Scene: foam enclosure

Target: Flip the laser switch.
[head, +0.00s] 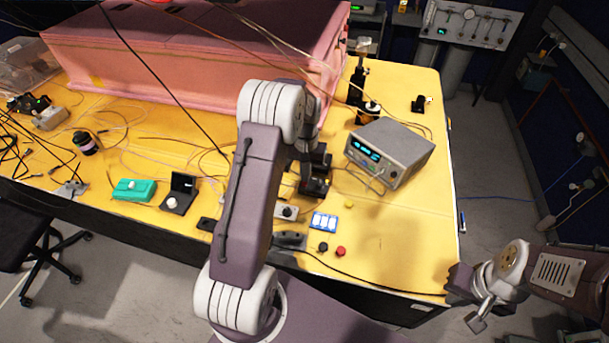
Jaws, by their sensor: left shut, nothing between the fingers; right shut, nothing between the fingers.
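I cannot tell for sure which part is the laser switch. A grey instrument box (402,150) with a lit cyan display stands on the yellow table, right of my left gripper. A small dark box with a round knob (287,212) lies just below that gripper. My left gripper (314,188) is shut and empty over the middle of the table. Its wrist and forearm hide part of the table, and contact with anything below cannot be told. My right gripper (468,302) is shut and empty, off the table's front right corner.
A pink foam enclosure (190,55) fills the back of the yellow table (420,225). A teal box (134,190), a blue-and-white block (324,222), black and red knobs (341,251) and loose cables lie along the front. The table's right front area is mostly clear.

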